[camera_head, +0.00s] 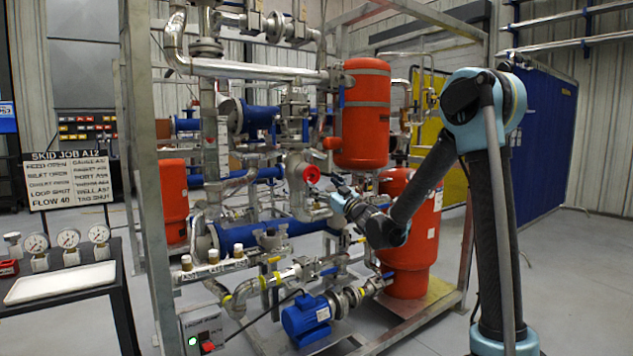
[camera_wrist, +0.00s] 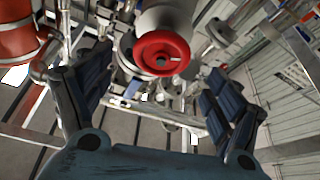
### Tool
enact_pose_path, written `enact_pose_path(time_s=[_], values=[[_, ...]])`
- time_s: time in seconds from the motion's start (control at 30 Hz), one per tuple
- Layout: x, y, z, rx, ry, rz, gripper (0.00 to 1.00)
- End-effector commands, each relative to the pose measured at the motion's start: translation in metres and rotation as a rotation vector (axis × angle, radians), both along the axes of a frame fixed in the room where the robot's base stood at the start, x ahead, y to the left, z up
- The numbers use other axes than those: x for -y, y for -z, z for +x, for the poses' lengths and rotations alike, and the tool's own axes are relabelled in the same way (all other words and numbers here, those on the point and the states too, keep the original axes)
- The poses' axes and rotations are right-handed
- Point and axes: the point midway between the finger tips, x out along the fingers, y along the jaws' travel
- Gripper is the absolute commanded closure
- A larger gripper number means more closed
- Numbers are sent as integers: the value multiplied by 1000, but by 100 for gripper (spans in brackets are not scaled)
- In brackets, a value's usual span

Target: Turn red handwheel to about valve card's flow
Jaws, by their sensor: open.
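The red handwheel (camera_head: 311,174) sits on a silver valve body at the middle of the pipe skid. In the wrist view the handwheel (camera_wrist: 162,54) faces me, with a small pale mark on its right side. My gripper (camera_head: 335,201) is just right of and below the handwheel in the head view. In the wrist view my gripper (camera_wrist: 155,100) has its two dark fingers spread wide, with the handwheel beyond and between them, apparently untouched. The card (camera_head: 72,181) headed SKID JOB A12 stands at the left. Its lower left line appears to read FLOW 40.
Orange tanks (camera_head: 365,115) stand right of and behind the handwheel. A steel frame post (camera_head: 143,150) rises at the left. A table with several gauges and a white tray (camera_head: 60,282) is at far left. A blue pump (camera_head: 307,318) sits low. Floor at right is open.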

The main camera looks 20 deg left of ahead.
Motion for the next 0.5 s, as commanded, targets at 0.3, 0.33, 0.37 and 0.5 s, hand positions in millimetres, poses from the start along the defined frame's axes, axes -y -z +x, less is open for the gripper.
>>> enact_pose_path(time_s=[0.3, 0.33, 0.37, 0.5], values=[[36, 18, -23, -1, 1, 0, 16], [37, 18, -24, -1, 1, 0, 16], [39, 19, -25, -1, 1, 0, 16], [42, 21, -27, -1, 1, 0, 16]])
